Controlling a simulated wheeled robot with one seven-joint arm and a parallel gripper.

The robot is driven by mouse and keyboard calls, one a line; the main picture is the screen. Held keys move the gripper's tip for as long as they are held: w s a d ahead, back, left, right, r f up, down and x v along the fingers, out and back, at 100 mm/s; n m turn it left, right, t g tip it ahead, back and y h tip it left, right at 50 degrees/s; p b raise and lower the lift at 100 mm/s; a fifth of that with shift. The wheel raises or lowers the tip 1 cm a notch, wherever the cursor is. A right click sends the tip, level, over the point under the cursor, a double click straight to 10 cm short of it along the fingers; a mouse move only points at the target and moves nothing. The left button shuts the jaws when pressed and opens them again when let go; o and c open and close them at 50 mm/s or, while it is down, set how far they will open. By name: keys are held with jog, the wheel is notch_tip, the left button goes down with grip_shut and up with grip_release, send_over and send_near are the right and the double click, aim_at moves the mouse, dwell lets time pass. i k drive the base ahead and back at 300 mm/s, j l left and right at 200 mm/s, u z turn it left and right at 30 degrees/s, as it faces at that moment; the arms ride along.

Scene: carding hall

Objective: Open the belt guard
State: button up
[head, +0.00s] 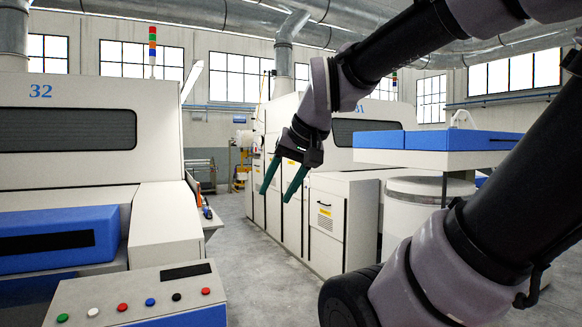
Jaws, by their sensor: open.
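My gripper (275,197) hangs in the middle of the view, pointing down and left, with its two green fingers apart and nothing between them. Behind it in the picture stands the cream machine marked 31, with a row of tall side panels with dark vertical handles. I cannot tell for sure which panel is the belt guard. The fingers overlap the panels in the picture, and no contact shows.
Machine 32 (90,160) fills the left, with a button console (140,295) at its front. A grey floor aisle (245,270) runs clear between the machines. A white drum (415,200) stands at right under a blue-edged table (435,141).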

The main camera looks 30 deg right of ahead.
aim_at(290, 169)
jog(key=i+l+z, duration=0.4)
jog(key=l, duration=0.15)
jog(key=i+l+z, duration=0.85)
jog(key=i+u, duration=0.75)
jog(key=i+l+u, duration=0.1)
jog(key=i+u, duration=0.3)
jog(key=i, duration=0.7)
jog(key=i+z, duration=0.2)
jog(key=i, duration=2.65)
jog(key=i+j+z, duration=0.1)
jog(key=i, duration=0.55)
jog(key=i+j, duration=0.1)
jog(key=i, duration=0.6)
jog(key=i+z, duration=0.25)
jog(key=i, duration=0.35)
